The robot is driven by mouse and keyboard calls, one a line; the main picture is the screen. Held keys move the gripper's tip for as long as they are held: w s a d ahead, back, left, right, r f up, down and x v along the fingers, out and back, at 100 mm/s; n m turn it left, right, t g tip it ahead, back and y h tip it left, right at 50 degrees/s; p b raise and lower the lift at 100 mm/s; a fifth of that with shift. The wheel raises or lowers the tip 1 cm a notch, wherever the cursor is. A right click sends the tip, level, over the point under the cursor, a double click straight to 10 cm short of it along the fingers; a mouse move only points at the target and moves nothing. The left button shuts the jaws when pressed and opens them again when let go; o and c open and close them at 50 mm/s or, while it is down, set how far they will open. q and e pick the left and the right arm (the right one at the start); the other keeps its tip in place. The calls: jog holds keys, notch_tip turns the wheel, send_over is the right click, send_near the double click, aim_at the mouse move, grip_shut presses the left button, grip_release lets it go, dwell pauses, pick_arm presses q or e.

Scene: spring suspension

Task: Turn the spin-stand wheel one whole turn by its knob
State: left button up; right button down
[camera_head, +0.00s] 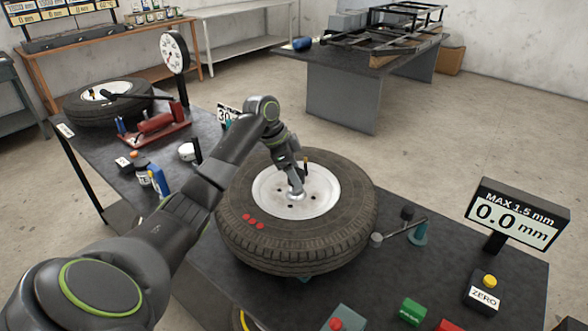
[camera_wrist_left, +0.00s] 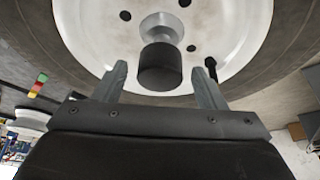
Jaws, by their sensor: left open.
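The spin-stand wheel (camera_head: 355,215) lies flat on the dark bench, a black tyre around a white rim. Three red dots mark its near-left sidewall. My left gripper (camera_head: 294,190) points down over the middle of the rim. In the left wrist view its fingers (camera_wrist_left: 160,72) are open, one on each side of a dark cylindrical knob (camera_wrist_left: 160,67) on a silver base. I see gaps between knob and fingers. In the head view my gripper hides the knob. A thin dark peg (camera_head: 306,163) stands on the rim behind the gripper. My right gripper is out of view.
The display (camera_head: 513,216) reads 0.0 mm at the right, above a ZERO button box (camera_head: 484,293). A small arm with a teal base (camera_head: 418,233) stands right of the tyre. Green and red blocks (camera_head: 412,311) lie in front. A second tyre (camera_head: 108,107) lies back left.

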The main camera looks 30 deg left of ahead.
pick_arm(q)
jog(key=shift+c, duration=0.3)
jog(key=c, duration=1.3)
jog(key=shift+w, duration=0.1)
jog(key=shift+c, duration=0.2)
jog(key=shift+w+d, duration=0.1)
